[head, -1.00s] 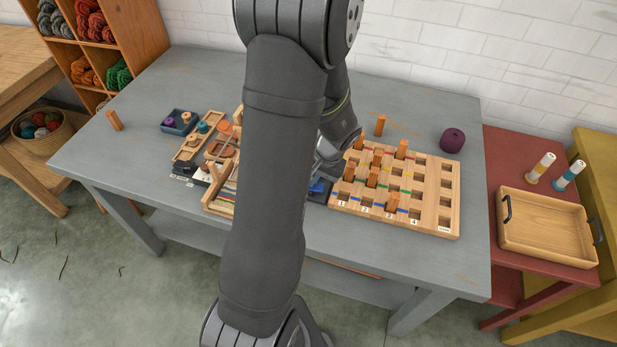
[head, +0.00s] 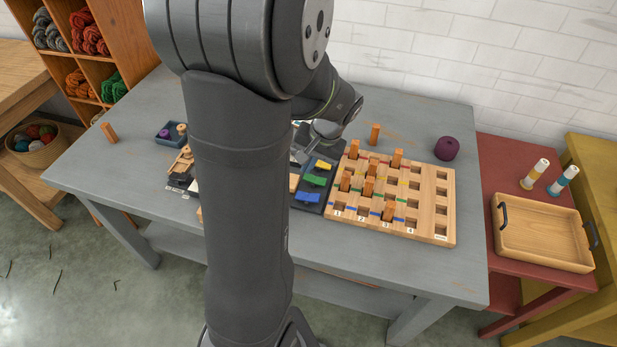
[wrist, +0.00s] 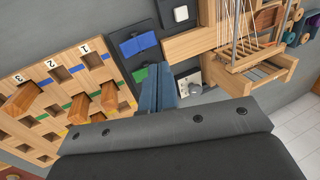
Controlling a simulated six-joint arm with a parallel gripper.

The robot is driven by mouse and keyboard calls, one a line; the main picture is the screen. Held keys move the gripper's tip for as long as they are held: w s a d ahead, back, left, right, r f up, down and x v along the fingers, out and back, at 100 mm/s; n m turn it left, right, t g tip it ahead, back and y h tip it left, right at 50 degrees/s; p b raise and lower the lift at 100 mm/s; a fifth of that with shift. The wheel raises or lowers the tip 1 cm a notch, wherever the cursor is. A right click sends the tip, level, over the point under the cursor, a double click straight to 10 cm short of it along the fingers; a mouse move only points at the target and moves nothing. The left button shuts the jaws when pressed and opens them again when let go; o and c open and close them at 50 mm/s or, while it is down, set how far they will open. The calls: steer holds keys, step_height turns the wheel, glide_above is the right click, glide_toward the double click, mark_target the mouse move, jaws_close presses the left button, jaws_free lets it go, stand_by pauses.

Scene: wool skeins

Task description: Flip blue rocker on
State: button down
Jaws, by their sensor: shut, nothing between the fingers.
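The blue rocker (head: 307,198) is the nearest of three rockers on a dark panel (head: 325,178) left of the peg board. In the wrist view the blue rocker (wrist: 138,44) shows two faces meeting at a shallow angle; I cannot tell which end is pressed. The green rocker (head: 314,181) and yellow rocker (head: 323,166) lie behind it. My gripper (head: 297,157) is shut and empty, on the far side of the panel, apart from the blue rocker. In the wrist view its fingers (wrist: 167,82) are together and partly cover the green rocker (wrist: 138,73).
The peg board (head: 440,205) with orange pegs stands close to the panel's right. The wrist view shows a wooden loom (wrist: 245,62), a white switch (wrist: 180,14) and a round knob (wrist: 193,88) near the fingers. My arm hides the table's middle in the head view.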

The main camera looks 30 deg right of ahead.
step_height(320, 180, up, 4)
stand_by(0.5)
step_height(320, 180, down, 9)
steer(key=shift+f, duration=0.1)
steer(key=shift+s+d+r, duration=0.1)
steer(key=shift+d+r, duration=0.1)
steer(key=shift+d, duration=0.05)
steer(key=v, duration=0.5)
steer(key=shift+s+r, duration=0.1)
steer(key=shift+r, duration=0.15)
